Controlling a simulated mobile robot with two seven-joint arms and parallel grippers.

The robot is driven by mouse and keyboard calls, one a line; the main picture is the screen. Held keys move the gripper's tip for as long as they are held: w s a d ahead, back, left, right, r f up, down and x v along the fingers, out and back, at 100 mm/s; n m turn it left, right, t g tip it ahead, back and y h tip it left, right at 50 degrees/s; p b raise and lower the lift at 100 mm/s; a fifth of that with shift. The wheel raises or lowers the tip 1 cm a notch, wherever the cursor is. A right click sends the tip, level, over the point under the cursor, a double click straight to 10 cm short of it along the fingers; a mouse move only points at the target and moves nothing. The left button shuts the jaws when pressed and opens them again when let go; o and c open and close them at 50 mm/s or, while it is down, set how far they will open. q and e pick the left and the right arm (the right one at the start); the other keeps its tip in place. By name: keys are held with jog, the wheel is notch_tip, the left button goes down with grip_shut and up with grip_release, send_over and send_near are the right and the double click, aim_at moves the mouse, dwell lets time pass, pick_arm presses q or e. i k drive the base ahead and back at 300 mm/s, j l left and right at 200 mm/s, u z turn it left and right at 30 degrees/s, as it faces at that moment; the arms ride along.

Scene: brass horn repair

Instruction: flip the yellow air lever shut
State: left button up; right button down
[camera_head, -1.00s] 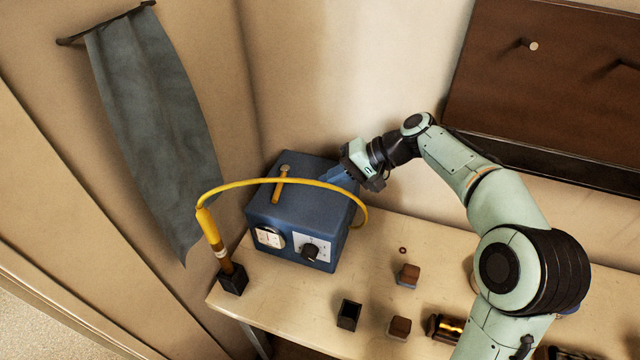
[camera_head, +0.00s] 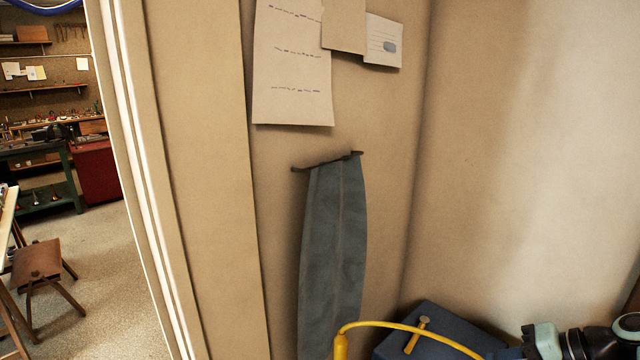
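The blue box (camera_head: 457,328) shows at the bottom right of the head view, cut off by the lower edge. A yellow lever (camera_head: 415,336) with a paler knob at its upper end lies slantwise over the top of the box. My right gripper (camera_head: 507,353) is at the box's right side, at the bottom edge of the picture. Its fingers are mostly cut off, so I cannot tell if they are open or touch the box. My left gripper is not in view.
A yellow hose (camera_head: 385,324) arches over the box from a yellow handle (camera_head: 340,347). A grey-blue cloth (camera_head: 335,255) hangs on the wall, with papers (camera_head: 292,70) above. Through an opening at left are a stool (camera_head: 38,262), a green workbench (camera_head: 60,185) and open floor.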

aim_at(424, 321)
jog(key=k+j, duration=0.5)
jog(key=j, duration=0.15)
jog(key=k+j, duration=0.5)
jog(key=j, duration=0.15)
